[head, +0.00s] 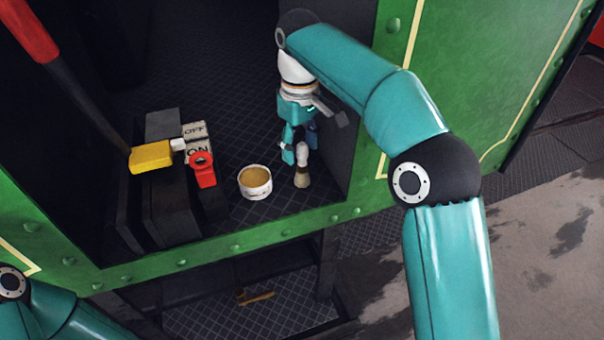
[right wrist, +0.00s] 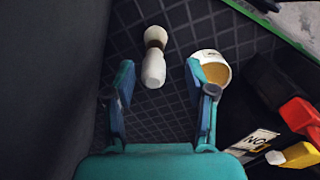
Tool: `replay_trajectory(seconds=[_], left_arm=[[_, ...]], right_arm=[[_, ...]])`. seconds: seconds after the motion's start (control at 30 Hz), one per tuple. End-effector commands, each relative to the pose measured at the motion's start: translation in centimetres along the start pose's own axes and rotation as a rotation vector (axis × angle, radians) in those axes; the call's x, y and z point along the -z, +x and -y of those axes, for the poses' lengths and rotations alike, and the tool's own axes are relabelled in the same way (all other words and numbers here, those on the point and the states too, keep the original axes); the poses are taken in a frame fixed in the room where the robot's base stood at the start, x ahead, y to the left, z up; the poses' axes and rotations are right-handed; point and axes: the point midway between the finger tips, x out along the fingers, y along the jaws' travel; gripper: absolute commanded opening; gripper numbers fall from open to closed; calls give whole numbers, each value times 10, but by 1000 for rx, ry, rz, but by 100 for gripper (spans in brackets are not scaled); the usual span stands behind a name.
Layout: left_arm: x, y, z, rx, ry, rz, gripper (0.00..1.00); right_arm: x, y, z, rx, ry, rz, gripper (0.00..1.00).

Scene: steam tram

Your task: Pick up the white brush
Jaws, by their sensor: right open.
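The white brush (head: 302,162) stands or lies on the dark tread-plate floor, with a white handle, a dark band and a pale bristle end. It also shows in the right wrist view (right wrist: 154,68), ahead of the jaws and roughly between the lines of the two fingers. My right gripper (head: 299,143) is open and empty above the brush, covering part of it in the head view. Whether a finger touches the brush I cannot tell. Only a piece of my left arm shows at the bottom left; its gripper is out of view.
A white cup with tan contents (head: 255,182) stands just left of the brush, close to one finger in the wrist view. A lever unit with red (head: 203,170) and yellow (head: 151,157) handles is further left. A green riveted edge (head: 230,245) runs in front.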

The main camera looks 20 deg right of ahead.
Motion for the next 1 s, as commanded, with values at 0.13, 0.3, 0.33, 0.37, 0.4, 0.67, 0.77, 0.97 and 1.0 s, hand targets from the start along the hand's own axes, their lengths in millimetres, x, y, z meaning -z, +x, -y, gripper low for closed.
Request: replay_trajectory(seconds=[0.13, 0.3, 0.33, 0.37, 0.4, 0.67, 0.77, 0.97, 1.0], left_arm=[[0, 3, 1, 0, 0, -1, 40], [0, 9, 3, 0, 0, -1, 40], [0, 10, 4, 0, 0, -1, 40], [0, 12, 4, 0, 0, -1, 40], [0, 13, 5, 0, 0, -1, 40], [0, 16, 6, 0, 0, -1, 40], [0, 15, 6, 0, 0, 0, 40], [0, 15, 6, 0, 0, 0, 40], [0, 15, 6, 0, 0, 0, 40]], right_arm=[[0, 8, -1, 0, 1, 0, 55], [1, 29, -5, 1, 1, 3, 55], [2, 34, -6, 1, 0, 3, 55], [2, 38, -7, 1, 0, 2, 55], [2, 44, -7, 1, -1, 2, 55], [2, 56, -7, 0, -1, -1, 55], [2, 56, -7, 0, -1, -1, 55], [2, 56, -6, 0, -1, -1, 27], [2, 56, -6, 0, -1, -1, 20]])
